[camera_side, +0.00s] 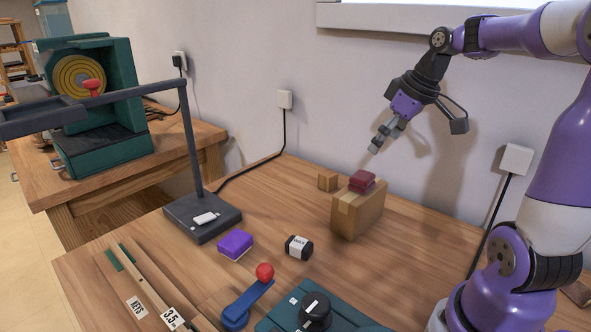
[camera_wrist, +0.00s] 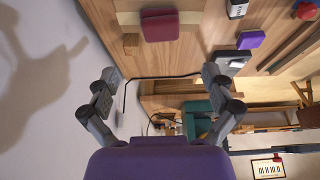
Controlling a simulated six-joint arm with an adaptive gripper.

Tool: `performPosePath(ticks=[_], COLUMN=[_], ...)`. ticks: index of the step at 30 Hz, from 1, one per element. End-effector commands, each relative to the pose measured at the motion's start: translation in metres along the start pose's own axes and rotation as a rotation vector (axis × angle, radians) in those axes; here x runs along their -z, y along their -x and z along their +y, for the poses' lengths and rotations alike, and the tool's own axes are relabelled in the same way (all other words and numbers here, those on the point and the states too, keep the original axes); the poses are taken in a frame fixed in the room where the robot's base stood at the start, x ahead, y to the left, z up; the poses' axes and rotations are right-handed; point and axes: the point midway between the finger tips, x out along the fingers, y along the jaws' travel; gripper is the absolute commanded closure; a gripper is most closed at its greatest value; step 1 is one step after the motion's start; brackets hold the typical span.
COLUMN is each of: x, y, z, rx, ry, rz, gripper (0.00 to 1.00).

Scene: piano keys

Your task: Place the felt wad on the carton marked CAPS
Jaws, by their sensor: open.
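A dark red wad (camera_side: 362,181), which looks like the felt wad, lies on top of a brown cardboard carton (camera_side: 358,214). The wad also shows at the top of the wrist view (camera_wrist: 160,25). No CAPS marking is readable on the carton's visible sides. My gripper (camera_side: 375,148) is above the carton and slightly to its right in the side view, apart from the wad. In the wrist view its two fingers (camera_wrist: 162,77) are spread wide with nothing between them.
A small wooden block (camera_side: 327,181) stands behind the carton. A black-and-white jar (camera_side: 299,247), a purple block (camera_side: 236,244) and a lamp base (camera_side: 203,217) are to the left. A red-knobbed blue lever (camera_side: 248,302) is in front. The wall is close behind.

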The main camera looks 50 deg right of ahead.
Motion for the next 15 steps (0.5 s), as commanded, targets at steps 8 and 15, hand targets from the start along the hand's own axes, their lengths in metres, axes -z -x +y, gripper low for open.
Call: performPosePath(ticks=[8,15], x=[0.004,-0.019], y=[0.020,0.012], z=[-0.026,-0.124], rx=[0.003,0.005], ry=[0.009,0.015], rz=[0.007,0.052], gripper=[0.04,0.04])
